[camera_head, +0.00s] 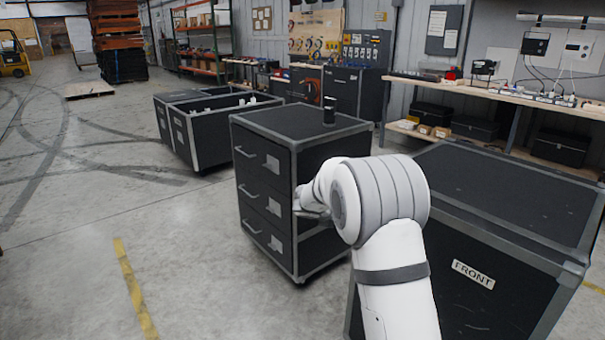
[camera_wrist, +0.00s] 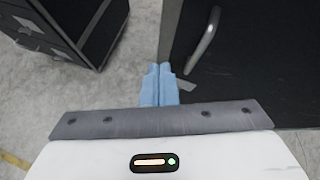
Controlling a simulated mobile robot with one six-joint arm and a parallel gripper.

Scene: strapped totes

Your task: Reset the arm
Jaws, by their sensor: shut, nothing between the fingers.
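My arm reaches forward in the head view, with its white wrist in front of the black drawer cabinet (camera_head: 262,182). The fingers of my gripper are hard to make out there. In the wrist view my gripper (camera_wrist: 160,70) has its two blue fingers together, with nothing between them. Just beyond the fingertips is a black panel (camera_wrist: 255,75) with a grey handle (camera_wrist: 203,48). The fingers are beside the handle, to its left, and not around it. I cannot tell whether they touch the panel.
A dark cylinder (camera_head: 329,110) stands on the drawer cabinet. A black case marked FRONT (camera_head: 473,274) stands close on the right. Open black totes (camera_head: 196,137) stand behind to the left. A workbench (camera_head: 500,93) runs along the wall.

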